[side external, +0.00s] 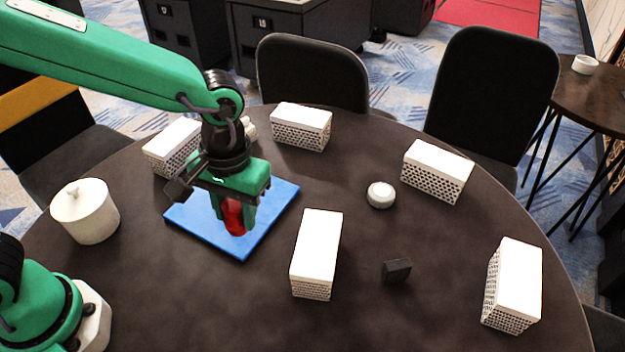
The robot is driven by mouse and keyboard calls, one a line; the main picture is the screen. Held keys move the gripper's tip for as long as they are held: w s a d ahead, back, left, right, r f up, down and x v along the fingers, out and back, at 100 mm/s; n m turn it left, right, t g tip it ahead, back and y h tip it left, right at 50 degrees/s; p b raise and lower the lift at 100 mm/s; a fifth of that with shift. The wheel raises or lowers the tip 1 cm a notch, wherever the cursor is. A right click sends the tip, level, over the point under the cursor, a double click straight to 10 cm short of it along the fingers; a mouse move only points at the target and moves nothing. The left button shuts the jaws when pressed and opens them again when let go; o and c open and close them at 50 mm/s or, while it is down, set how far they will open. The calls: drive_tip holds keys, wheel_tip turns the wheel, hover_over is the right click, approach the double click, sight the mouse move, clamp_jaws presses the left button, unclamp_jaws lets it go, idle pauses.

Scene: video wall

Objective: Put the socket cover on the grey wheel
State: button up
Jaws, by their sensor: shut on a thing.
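My gripper (241,215) points down over the blue square (264,218) on the table. It is shut on a red piece (233,216), partly hidden by the green fingers, which may be the socket cover. I cannot tell whether the red piece touches the blue square. A small round whitish-grey disc (381,195) lies flat to the right of my gripper, apart from it; it may be the grey wheel.
White boxes with perforated sides stand around the table, one (318,253) just right of the blue square. A white lidded pot (85,211) stands left. A small black block (396,270) lies front right. Chairs ring the back.

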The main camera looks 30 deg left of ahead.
drive_tip(key=w+a+r+m, duration=0.1)
drive_tip(key=w+a, duration=0.4)
drive_tip(key=a, duration=0.5)
drive_tip(key=w+a+r+m, duration=0.1)
drive_tip(key=w+a+r, duration=0.3)
drive_tip(key=a, duration=0.6)
drive_tip(key=shift+w, duration=1.25)
drive_tip(key=w+d+m, duration=0.5)
drive_tip(key=d+m, duration=0.4)
drive_tip(key=w+d+m, duration=0.4)
drive_tip(key=d+m, duration=0.4)
drive_tip(key=d, duration=0.1)
drive_tip(key=s+d+f+m, duration=0.1)
drive_tip(key=d+m, duration=0.8)
drive_tip(key=d, duration=0.2)
drive_tip(key=d+f+m, duration=0.1)
drive_tip(key=d+m, duration=0.8)
drive_tip(key=d, duration=0.2)
drive_tip(key=shift+s+d+f+t+h, duration=0.3)
drive_tip(key=shift+s+f+t, duration=0.05)
drive_tip(key=shift+f+t, duration=0.05)
